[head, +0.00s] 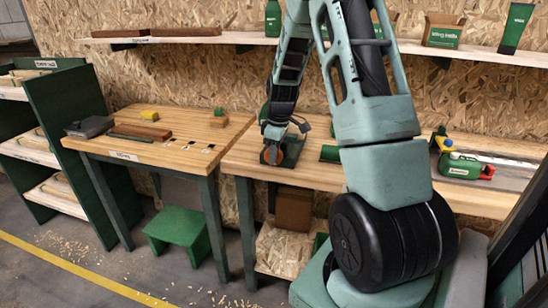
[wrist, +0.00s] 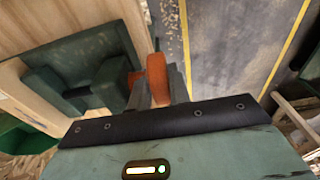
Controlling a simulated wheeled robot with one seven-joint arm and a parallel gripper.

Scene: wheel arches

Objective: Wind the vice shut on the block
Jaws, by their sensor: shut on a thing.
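The green vice (head: 267,157) stands near the front left of the right-hand bench. Its orange handwheel (head: 292,150) is beside my gripper (head: 274,131), which reaches down to it from above. In the wrist view the vice body (wrist: 88,78) lies to the left. There the handwheel (wrist: 157,75) is seen edge-on between the two grey fingers of my gripper (wrist: 158,88), which is shut on it. I cannot make out a block between the vice jaws; the arm and the viewing angle hide that part.
The left-hand bench (head: 190,160) holds a yellow block (head: 149,115), a brown bar (head: 140,131) and a small green-topped piece (head: 218,117). A green stool (head: 177,228) stands on the floor below.

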